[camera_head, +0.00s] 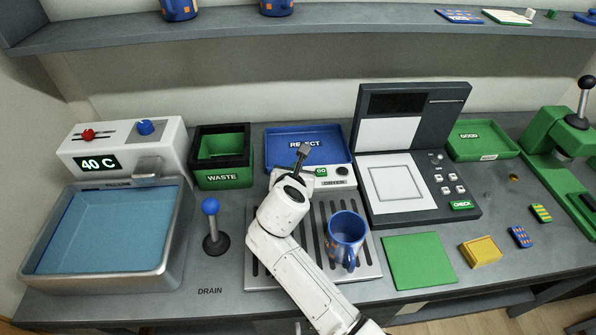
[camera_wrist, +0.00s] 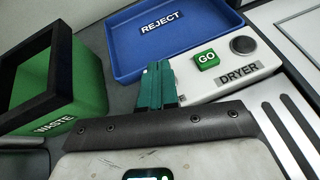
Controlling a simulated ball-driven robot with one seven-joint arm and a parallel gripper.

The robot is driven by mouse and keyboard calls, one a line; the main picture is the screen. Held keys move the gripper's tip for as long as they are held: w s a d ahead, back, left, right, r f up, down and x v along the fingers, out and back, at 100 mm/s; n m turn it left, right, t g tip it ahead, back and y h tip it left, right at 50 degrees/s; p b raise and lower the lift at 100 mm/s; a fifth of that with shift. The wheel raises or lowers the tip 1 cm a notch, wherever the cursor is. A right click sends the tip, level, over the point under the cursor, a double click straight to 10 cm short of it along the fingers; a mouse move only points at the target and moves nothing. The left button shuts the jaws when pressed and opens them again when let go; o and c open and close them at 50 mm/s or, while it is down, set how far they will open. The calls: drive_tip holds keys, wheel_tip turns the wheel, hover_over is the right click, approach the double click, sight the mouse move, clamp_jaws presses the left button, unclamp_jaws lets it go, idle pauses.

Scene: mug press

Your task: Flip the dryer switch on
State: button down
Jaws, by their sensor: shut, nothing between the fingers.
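The dryer box (camera_head: 352,181) is a small white unit marked DRYER, in front of the blue tray; it also shows in the wrist view (camera_wrist: 205,89). On its top are a green GO piece (camera_wrist: 206,59) and a round dark knob (camera_wrist: 243,45); which one is the switch is not clear. My gripper (camera_head: 304,150) is shut and empty at the box's left end. In the wrist view its green fingers (camera_wrist: 158,84) are together, left of the GO piece and apart from it. A blue mug (camera_head: 346,228) stands on the slatted rack (camera_head: 262,272) in front.
The blue REJECT tray (camera_head: 278,136) lies behind the dryer, and the green WASTE bin (camera_head: 222,178) is to its left. A dark press-like station (camera_head: 413,203) stands close on the right. A blue-knobbed lever (camera_head: 211,207) and a water basin (camera_head: 172,262) are further left.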

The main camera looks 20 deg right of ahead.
drive_tip(key=shift+s+r, duration=0.15)
drive_tip(key=shift+r, duration=0.05)
drive_tip(key=shift+r+p, duration=0.65)
drive_tip(key=shift+p, duration=0.45)
